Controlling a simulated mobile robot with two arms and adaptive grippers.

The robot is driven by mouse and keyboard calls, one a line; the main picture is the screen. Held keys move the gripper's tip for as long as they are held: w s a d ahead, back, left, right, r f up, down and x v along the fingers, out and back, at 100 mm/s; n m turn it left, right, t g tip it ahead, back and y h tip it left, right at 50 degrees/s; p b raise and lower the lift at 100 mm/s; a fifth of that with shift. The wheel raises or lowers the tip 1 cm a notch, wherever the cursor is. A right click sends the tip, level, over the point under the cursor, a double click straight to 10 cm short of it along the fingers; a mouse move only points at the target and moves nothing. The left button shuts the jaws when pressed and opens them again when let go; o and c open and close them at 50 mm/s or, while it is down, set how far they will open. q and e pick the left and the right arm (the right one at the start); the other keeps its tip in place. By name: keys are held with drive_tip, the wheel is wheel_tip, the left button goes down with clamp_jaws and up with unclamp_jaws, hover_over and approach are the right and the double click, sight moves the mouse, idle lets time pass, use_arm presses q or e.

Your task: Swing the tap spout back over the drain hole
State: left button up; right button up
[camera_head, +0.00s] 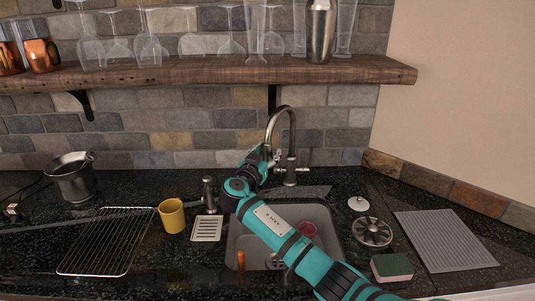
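The metal tap (292,135) stands behind the sink, with its curved spout arching forward and to the left. My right arm reaches in from the lower right across the sink. My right gripper (265,154) is at the lower end of the spout. It is small and dark there, so I cannot tell whether it grips the spout or only touches it. The drain hole (274,262) shows near the front of the sink basin (236,240), close beside my arm, which covers much of the basin. My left gripper is not in view.
Left of the sink are a yellow cup (172,216), a soap dispenser (209,194), a wire rack (107,242) and a metal pot (73,178). Right are a round strainer (372,232), a sponge (392,267) and a grey mat (444,240). A glass-laden shelf (200,70) hangs above.

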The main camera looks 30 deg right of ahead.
clamp_jaws()
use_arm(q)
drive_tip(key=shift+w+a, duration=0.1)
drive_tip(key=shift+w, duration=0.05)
use_arm(e)
drive_tip(key=shift+f, duration=0.1)
